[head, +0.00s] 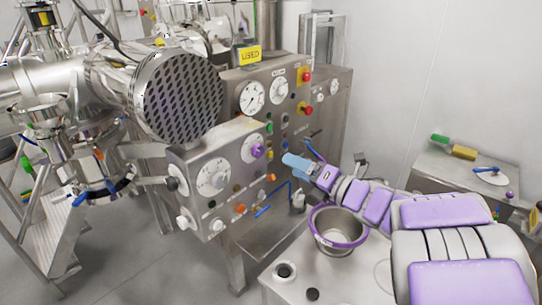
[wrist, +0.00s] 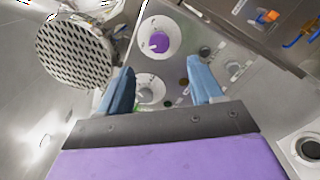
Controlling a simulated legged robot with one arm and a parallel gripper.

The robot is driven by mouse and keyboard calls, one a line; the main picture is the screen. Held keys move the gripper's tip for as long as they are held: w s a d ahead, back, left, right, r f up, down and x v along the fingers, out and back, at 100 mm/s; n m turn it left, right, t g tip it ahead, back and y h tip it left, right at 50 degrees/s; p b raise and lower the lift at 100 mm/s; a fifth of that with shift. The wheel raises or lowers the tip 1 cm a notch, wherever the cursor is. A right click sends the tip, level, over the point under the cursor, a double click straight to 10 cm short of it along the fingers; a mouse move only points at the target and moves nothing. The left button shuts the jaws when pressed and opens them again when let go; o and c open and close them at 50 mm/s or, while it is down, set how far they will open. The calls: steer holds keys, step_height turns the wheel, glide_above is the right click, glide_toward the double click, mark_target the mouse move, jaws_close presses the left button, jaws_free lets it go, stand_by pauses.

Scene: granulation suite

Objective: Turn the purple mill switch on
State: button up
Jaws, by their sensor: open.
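The purple mill switch (head: 257,151) is a small purple knob on a white round dial, high on the right part of the grey control panel (head: 203,158). In the wrist view the purple switch (wrist: 160,42) shows ahead of the fingertips, between their lines. My gripper (head: 296,162) has blue fingers and stands to the right of the switch, apart from it. In the wrist view my gripper (wrist: 160,68) is open, with nothing between its two fingers.
A second white dial (head: 213,179) with a grey knob sits left of the switch. Orange, blue and white small controls line the panel below. A large perforated disc (head: 178,98) stands above left. A purple-rimmed steel bowl (head: 338,247) sits below my arm.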

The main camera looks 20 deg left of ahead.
mark_target(260, 153)
steer(key=shift+g, duration=0.3)
steer(key=x, duration=0.6)
steer(key=s+b+x, duration=0.1)
steer(key=x, duration=0.3)
steer(key=shift+s+a+f, duration=0.1)
steer(key=shift+a+f, duration=0.2)
steer(key=shift+f, duration=0.1)
steer(key=shift+w, duration=0.25)
steer(key=shift+w+d+r, duration=0.4)
steer(key=shift+d+r, duration=0.1)
steer(key=a, duration=0.2)
steer(key=shift+a+f, duration=0.25)
steer(key=shift+a, duration=0.3)
steer(key=shift+c, duration=1)
steer(key=shift+d, duration=0.55)
steer(key=c, duration=0.3)
steer(key=shift+d, duration=0.15)
steer(key=shift+c, duration=0.8)
steer(key=c, duration=0.4)
